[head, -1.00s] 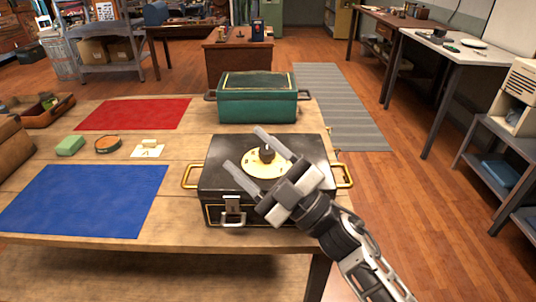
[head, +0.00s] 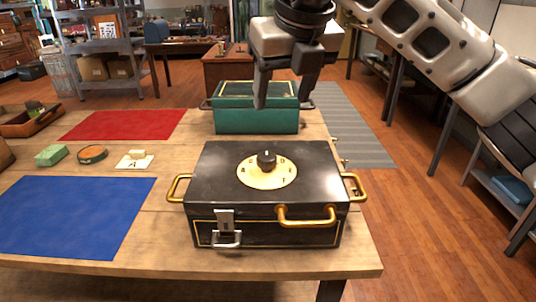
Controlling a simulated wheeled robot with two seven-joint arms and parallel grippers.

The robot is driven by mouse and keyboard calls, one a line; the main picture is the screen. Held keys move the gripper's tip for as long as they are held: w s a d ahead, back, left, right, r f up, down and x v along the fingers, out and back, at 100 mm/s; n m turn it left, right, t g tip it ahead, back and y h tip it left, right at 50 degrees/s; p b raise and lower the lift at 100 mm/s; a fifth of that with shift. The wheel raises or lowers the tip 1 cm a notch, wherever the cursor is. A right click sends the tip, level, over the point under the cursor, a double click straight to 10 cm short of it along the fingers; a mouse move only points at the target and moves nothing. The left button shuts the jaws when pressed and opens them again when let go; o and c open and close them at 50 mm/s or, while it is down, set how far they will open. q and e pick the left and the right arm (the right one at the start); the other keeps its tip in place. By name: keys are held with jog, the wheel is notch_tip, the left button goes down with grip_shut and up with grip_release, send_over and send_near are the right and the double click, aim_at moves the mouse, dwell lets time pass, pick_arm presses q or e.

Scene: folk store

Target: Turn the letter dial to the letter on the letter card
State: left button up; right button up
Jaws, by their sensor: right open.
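The letter dial is a black knob (head: 267,159) on a round cream plate (head: 262,180) on top of a black case (head: 215,165). Small dark letters ring the plate, too small to read surely; a pale mark shows on the knob's far side. The letter card (head: 135,162) lies on the table at the left and seems to bear an "A", with a small pale block on its far part. My right gripper (head: 283,96) is open and empty, fingers pointing down, raised above and beyond the dial, in front of the green case. My left gripper is not in view.
The table (head: 150,255) also holds a green case (head: 255,119), a blue mat (head: 75,215), a red mat (head: 125,124), a green block (head: 52,155) and a round tin (head: 92,154). Gold handles stick out from the black case's sides and front.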

aim_at(267, 156)
jog(key=p+x, duration=0.1)
jog(key=x, duration=1.4)
jog(key=shift+a+f, duration=0.2)
jog(key=shift+f, duration=0.05)
jog(key=c, duration=1)
